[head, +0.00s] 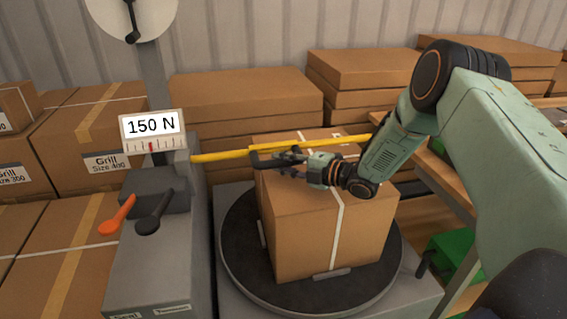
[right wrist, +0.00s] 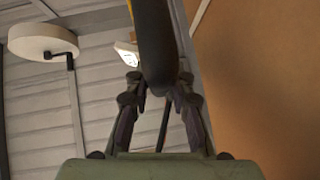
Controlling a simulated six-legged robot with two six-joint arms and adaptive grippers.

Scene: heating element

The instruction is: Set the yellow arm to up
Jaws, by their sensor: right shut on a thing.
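The yellow arm (head: 225,156) is a long thin bar. It runs from the grey post at the left across the upper part of a cardboard box (head: 310,228), tilted slightly up to the right. A bit of yellow shows beside this handle at the top of that view. How the handle joins the bar is hidden. My left gripper is not in view.
The box stands on a round dark turntable (head: 235,250). At the left, a grey console bears an orange lever (head: 118,215), a dark lever (head: 153,213) and a gauge (head: 152,130) reading 150 N. Stacked cartons (head: 245,95) fill the back.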

